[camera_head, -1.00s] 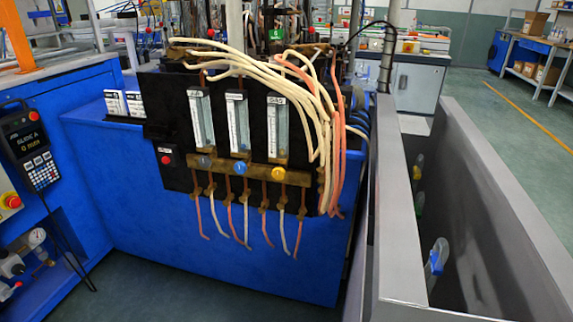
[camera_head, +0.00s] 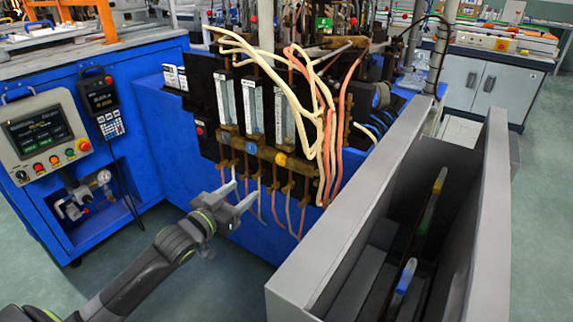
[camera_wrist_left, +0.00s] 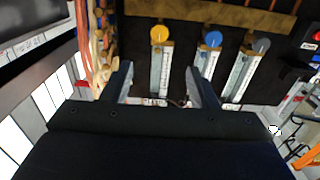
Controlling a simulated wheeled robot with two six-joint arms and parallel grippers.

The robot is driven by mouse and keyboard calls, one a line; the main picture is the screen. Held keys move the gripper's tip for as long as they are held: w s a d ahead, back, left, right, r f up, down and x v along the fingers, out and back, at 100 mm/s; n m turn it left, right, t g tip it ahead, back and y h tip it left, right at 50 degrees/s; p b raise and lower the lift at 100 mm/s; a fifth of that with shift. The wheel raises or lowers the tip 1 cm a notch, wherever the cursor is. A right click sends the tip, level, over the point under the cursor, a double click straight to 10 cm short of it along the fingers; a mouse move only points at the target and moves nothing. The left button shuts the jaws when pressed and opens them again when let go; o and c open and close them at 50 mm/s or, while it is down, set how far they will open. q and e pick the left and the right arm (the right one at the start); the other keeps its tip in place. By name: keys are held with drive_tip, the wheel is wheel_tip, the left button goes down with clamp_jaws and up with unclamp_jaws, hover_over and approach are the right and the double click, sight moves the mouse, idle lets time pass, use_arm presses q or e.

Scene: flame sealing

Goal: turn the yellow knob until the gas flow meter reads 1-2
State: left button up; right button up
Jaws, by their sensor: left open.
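The yellow knob (camera_head: 281,159) sits on a brass bar on the front of a black panel. It also shows in the left wrist view (camera_wrist_left: 159,33), which looks at the panel upside down. The gas flow meter (camera_head: 284,118) is the clear tube above it; its reading is too small to make out. My left gripper (camera_head: 243,193) is open and empty, in front of the panel, lower and to the left of the yellow knob. In the wrist view its two fingers (camera_wrist_left: 158,70) stand apart, with the knob beyond them. My right gripper is not in view.
A blue knob (camera_head: 250,149) sits beside the yellow one, and a grey knob (camera_wrist_left: 261,45) lies beyond it. Pale and orange hoses (camera_head: 325,130) hang at the panel's right. A grey bin (camera_head: 340,245) stands close at right. Open floor lies in front.

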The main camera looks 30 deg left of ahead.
sight(280, 161)
use_arm(q)
drive_tip(key=w+b, duration=0.1)
drive_tip(key=w, duration=0.4)
drive_tip(key=w+d+b, duration=0.1)
drive_tip(key=w+b, duration=0.1)
drive_tip(key=w, duration=0.3)
drive_tip(key=w+d+b, duration=0.1)
drive_tip(key=w, duration=0.4)
drive_tip(key=shift+d+f, duration=0.1)
drive_tip(key=shift+f, duration=0.05)
drive_tip(key=shift+w+b, duration=0.35)
drive_tip(key=shift+w, duration=0.15)
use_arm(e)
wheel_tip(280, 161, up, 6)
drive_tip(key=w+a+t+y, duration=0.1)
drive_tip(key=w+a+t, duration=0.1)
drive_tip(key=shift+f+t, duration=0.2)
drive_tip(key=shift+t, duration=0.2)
use_arm(q)
drive_tip(key=shift+c, duration=0.4)
drive_tip(key=c, duration=0.9)
drive_tip(key=shift+p, duration=0.35)
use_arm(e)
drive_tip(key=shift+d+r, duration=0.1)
